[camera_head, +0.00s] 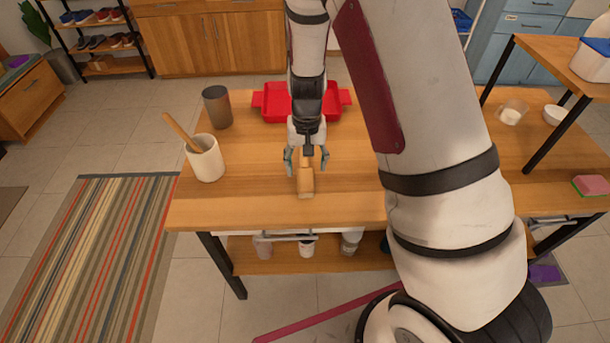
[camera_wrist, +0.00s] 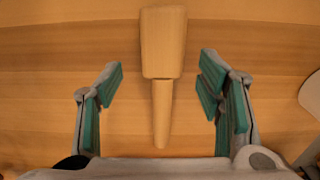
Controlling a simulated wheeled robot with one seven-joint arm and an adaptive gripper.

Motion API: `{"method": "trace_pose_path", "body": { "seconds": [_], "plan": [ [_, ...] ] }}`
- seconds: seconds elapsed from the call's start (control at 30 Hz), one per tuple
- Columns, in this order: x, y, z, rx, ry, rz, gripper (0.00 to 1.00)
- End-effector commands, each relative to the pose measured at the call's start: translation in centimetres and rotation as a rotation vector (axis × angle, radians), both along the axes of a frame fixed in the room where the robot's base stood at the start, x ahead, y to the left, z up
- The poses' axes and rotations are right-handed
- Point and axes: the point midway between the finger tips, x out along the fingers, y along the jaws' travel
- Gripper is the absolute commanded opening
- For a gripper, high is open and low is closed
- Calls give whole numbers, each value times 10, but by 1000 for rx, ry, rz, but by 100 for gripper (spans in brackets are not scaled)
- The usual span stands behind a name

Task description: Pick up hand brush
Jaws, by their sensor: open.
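The hand brush (camera_head: 305,183) is a light wooden block with a narrower handle, lying on the wooden table (camera_head: 235,212) near its front edge. In the wrist view the brush (camera_wrist: 163,45) has its wide block at the top and its tapered handle pointing down toward my gripper. My gripper (camera_head: 306,161) is open above the brush, at the handle end. In the wrist view its green-padded fingers (camera_wrist: 160,88) stand on both sides of the handle, with a clear gap on each side. The underside of the brush is hidden.
A red tray (camera_head: 272,102) lies behind my gripper. A grey-brown cup (camera_head: 217,107) and a white crock (camera_head: 204,160) with a wooden utensil stand at the left. A small shelf (camera_head: 512,62) stands at the right. The table around the brush is clear.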

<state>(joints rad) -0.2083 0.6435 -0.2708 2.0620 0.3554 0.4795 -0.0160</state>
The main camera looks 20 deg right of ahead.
Motion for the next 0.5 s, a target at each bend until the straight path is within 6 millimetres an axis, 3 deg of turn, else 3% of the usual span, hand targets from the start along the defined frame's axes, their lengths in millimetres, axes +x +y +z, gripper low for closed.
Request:
{"method": "trace_pose_path", "body": {
  "seconds": [0.23,0.5],
  "plan": [
    [4,1,-36,0,3,-1,61],
    [4,2,-46,0,0,0,61]
  ]
}}
